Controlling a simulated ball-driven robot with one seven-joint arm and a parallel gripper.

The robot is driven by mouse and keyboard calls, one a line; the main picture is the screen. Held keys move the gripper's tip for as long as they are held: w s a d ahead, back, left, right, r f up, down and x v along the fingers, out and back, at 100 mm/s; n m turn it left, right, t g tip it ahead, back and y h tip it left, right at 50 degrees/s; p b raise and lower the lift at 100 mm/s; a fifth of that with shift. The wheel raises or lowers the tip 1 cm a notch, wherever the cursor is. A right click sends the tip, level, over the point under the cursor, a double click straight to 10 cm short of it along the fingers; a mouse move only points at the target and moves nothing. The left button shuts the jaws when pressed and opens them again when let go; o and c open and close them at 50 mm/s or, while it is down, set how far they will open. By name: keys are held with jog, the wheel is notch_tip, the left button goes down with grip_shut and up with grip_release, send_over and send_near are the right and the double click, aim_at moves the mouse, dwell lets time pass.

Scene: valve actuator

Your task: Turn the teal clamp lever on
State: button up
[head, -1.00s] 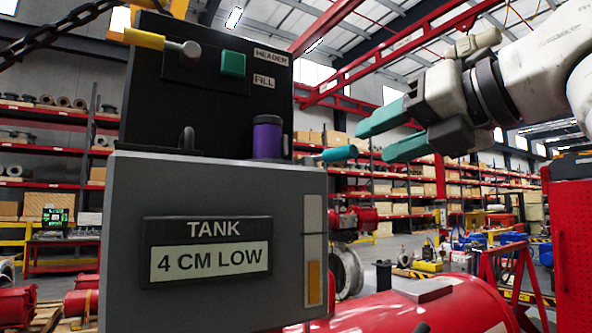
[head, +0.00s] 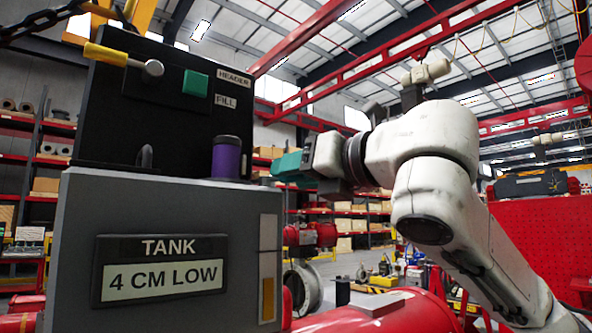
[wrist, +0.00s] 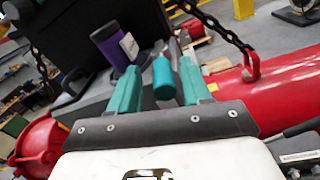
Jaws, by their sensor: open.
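The teal clamp lever (wrist: 163,78) shows in the wrist view as a short rounded teal handle on a grey metal part, beside the dark panel box. My gripper (wrist: 159,66) is open, with one teal finger on each side of the handle. Gaps show between the handle and both fingers. In the head view my gripper (head: 284,167) is at the right side of the box, just right of the purple cylinder. There its fingers overlap and the lever is hidden or cannot be told from them.
The dark box (head: 165,105) carries a yellow-handled lever (head: 105,54) and a green square button (head: 195,83). A purple cylinder (head: 226,158) stands close by on the grey tank cabinet (head: 75,225), which reads 4 CM LOW. A chain (wrist: 222,30) hangs to a red pipe (wrist: 240,85).

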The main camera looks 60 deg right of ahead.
jog(key=shift+w, duration=0.25)
jog(key=shift+c, duration=0.5)
grip_shut()
